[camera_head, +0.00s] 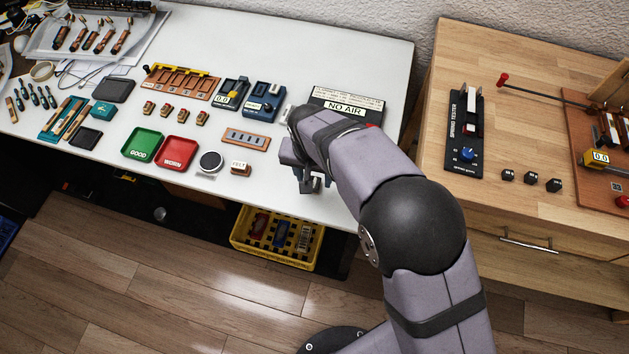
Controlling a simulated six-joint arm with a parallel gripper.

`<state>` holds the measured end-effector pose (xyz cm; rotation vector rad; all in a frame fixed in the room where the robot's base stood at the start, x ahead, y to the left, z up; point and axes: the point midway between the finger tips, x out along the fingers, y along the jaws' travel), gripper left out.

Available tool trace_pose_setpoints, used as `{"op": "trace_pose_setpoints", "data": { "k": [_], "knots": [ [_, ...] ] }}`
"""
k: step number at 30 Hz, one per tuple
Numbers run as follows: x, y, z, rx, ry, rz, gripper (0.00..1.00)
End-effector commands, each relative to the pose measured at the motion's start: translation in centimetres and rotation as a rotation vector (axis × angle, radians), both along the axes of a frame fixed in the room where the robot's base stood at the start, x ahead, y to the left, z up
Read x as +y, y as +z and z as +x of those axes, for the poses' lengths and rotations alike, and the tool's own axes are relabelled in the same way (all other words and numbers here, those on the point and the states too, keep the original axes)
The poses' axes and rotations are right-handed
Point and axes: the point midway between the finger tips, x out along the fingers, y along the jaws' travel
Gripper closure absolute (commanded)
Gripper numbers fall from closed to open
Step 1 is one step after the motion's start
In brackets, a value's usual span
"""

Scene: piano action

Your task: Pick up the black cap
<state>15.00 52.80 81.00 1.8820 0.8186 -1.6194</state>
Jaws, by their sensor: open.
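My gripper (312,186) is open and hangs over the front part of the white table, just right of a small wooden block with a white label. Nothing shows between its fingers. I cannot tell for certain which thing is the black cap. A round dark piece with a pale rim (211,161) lies left of my gripper, beyond the labelled block. Several small black pieces, one of them a black block (531,178), stand in a row on the wooden bench at the right, well apart from my gripper. My arm hides part of the table behind the gripper.
The labelled block (240,168), red WORN tray (176,152), green GOOD tray (142,145) and slotted wooden strip (246,139) lie left of my gripper. The NO AIR box (345,105) stands behind my arm. A yellow crate (275,262) sits below the table edge.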

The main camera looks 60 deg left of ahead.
Motion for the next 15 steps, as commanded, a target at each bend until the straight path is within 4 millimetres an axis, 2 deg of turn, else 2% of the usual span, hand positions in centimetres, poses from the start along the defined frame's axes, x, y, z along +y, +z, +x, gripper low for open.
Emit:
{"op": "trace_pose_setpoints", "data": {
  "k": [6,15],
  "knots": [
    [0.2,-2.1,0.2,0.0,-0.001,-0.001,0.55],
    [0.3,-2.4,0.3,0.0,-0.001,0.002,0.55]
  ]
}}
